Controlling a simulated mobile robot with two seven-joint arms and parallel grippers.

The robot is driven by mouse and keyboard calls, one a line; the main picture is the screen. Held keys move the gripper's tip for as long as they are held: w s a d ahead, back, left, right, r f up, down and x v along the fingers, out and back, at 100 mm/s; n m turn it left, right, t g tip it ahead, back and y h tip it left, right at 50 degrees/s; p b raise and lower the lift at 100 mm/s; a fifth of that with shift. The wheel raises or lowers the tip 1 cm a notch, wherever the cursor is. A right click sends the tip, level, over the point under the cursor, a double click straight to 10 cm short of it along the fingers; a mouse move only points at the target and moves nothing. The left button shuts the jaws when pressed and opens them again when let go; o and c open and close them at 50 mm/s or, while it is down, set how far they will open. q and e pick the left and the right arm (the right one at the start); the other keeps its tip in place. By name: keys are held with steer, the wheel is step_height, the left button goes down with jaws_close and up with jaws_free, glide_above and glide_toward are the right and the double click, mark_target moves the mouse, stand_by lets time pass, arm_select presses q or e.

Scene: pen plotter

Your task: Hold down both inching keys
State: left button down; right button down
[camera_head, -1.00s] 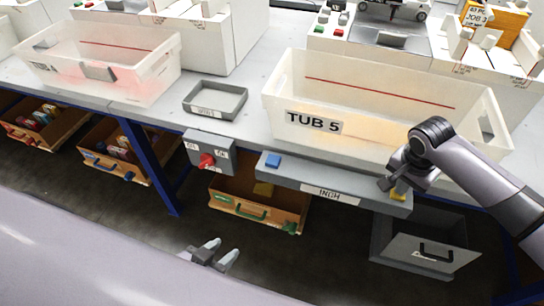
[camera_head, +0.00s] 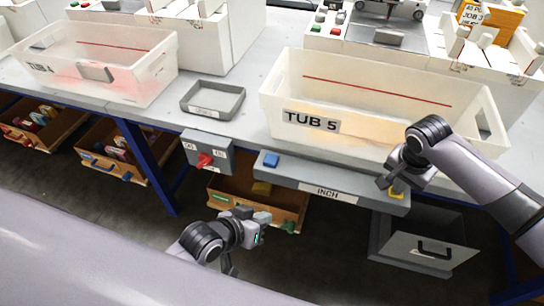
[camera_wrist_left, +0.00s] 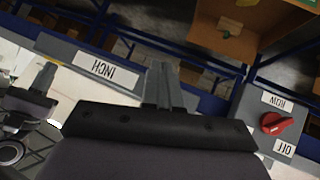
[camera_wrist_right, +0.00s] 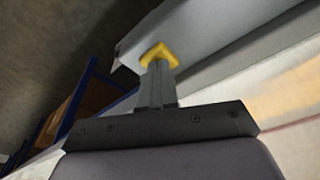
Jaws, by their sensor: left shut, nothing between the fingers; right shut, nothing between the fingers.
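A grey bar labelled INCH (camera_head: 365,196) runs along the bench front, with a blue key (camera_head: 271,160) at its left end and a yellow key (camera_head: 397,193) at its right end. My right gripper (camera_head: 384,182) is shut, its tips at the yellow key. The right wrist view shows the tips against the yellow key (camera_wrist_right: 158,50); I cannot tell how far it is pressed. My left gripper (camera_head: 262,222) is shut and empty, below and in front of the blue key, apart from it. In the left wrist view, the fingers (camera_wrist_left: 160,75) overlap the bar (camera_wrist_left: 100,68); no blue key shows there.
A grey box with a red knob (camera_head: 205,160) hangs left of the bar. TUB 5 (camera_head: 350,100) stands on the bench behind it. An open wooden drawer (camera_head: 290,205) and an open grey drawer (camera_head: 420,250) lie below. A small grey tray (camera_head: 213,98) sits on the bench.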

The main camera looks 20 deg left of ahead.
mark_target(272, 157)
arm_select(q)
steer(key=w+d+r+g, duration=0.1)
steer(key=w+r, duration=0.1)
steer(key=w, duration=0.1)
steer(key=w+d+r+g, duration=0.1)
steer(key=w+r, duration=0.1)
steer(key=w, duration=0.1)
steer(key=w+d+r+g, duration=0.1)
steer(key=w+r, duration=0.1)
steer(key=w, duration=0.2)
steer(key=shift+w+d+r, duration=0.1)
steer(key=shift+d+r, duration=0.25)
steer(key=shift+d, duration=0.05)
steer(key=shift+n+g+y, duration=0.3)
steer(key=shift+g+y, duration=0.5)
steer(key=shift+y, duration=0.1)
steer(key=w+a+r, duration=0.2)
steer(key=r, duration=0.1)
steer(key=shift+w, duration=0.4)
steer(key=w+a+r+g+y, duration=0.2)
steer(key=a+r+y, duration=0.15)
steer(key=r, duration=0.25)
steer(key=shift+n+h, duration=0.3)
steer(key=shift+h, duration=0.15)
steer(key=shift+s+a+f, duration=0.1)
steer(key=shift+a+f, duration=0.1)
steer(key=shift+f, duration=1.55)
steer(key=shift+a+f, duration=0.2)
steer(key=shift+f, duration=1.5)
steer(key=shift+f, duration=0.1)
